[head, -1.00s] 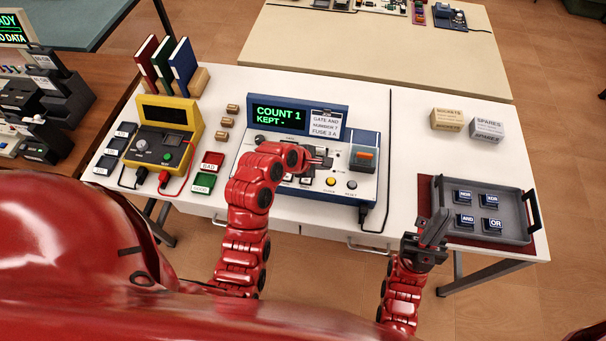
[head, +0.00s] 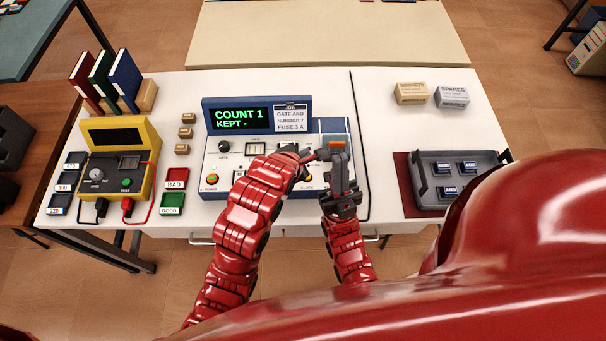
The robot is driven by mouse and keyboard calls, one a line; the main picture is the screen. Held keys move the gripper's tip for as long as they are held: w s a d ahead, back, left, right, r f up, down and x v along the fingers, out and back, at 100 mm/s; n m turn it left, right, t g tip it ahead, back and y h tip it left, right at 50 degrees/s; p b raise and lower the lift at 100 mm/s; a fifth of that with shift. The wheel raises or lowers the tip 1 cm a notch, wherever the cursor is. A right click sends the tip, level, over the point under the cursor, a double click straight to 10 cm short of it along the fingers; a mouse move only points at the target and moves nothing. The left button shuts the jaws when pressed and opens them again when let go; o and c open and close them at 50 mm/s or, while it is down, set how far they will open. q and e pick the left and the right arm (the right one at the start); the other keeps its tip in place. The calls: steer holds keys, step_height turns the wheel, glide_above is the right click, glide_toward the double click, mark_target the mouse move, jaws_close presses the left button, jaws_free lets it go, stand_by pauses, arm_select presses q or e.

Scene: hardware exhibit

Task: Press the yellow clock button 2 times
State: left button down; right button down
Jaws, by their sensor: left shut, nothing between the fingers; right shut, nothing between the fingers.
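The blue-and-white console (head: 222,165) stands on the white table, and its screen (head: 240,118) reads "COUNT 1" and "KEPT -". The yellow clock button (head: 308,179) is a small spot on the console's lower front panel, mostly hidden between my two hands. My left gripper (head: 316,155) is shut and empty, over the console panel just behind the button. My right gripper (head: 338,158) is shut and empty, its fingers over the panel's right part, just right of the button. I cannot tell whether either gripper touches the console.
An orange switch (head: 334,141) is close behind my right fingers. A yellow meter (head: 146,136) and red and green trays (head: 173,190) are at left. A grey tray (head: 432,204) with labelled blocks is at right. Two small boxes (head: 411,93) stand behind it.

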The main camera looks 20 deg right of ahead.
arm_select(q)
steer(key=shift+f, duration=0.15)
steer(key=shift+f+b, duration=1.7)
steer(key=shift+f, duration=2.6)
steer(key=shift+f+b, duration=0.4)
steer(key=shift+b, duration=0.05)
steer(key=shift+f+b, duration=0.35)
steer(key=shift+f, duration=0.15)
steer(key=shift+r, duration=0.15)
steer(key=shift+r+p, duration=0.3)
steer(key=shift+r, duration=0.5)
